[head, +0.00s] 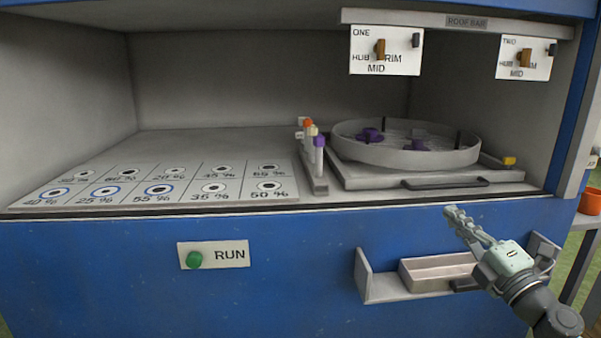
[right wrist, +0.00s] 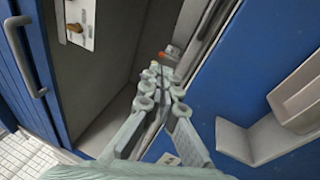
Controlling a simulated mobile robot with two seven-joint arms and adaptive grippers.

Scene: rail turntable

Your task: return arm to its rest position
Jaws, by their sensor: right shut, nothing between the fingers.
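My right gripper (head: 456,217) is shut and empty, in the air in front of the blue cabinet (head: 310,270). It is below the turntable's front handle (head: 445,183) and above a small tray, and it looks clear of both. In the right wrist view its fingers (right wrist: 163,88) lie together, pointing towards the cabinet opening. My left gripper and arm are not in view.
A round turntable (head: 345,150) stands inside the cabinet, beside a rack (head: 312,172) with coloured caps. Percent-marked plates (head: 226,170) lie left. Two switch panels (head: 397,65) (head: 510,70) hang above. A green RUN button (head: 194,260) and a tray (head: 425,285) are on the front.

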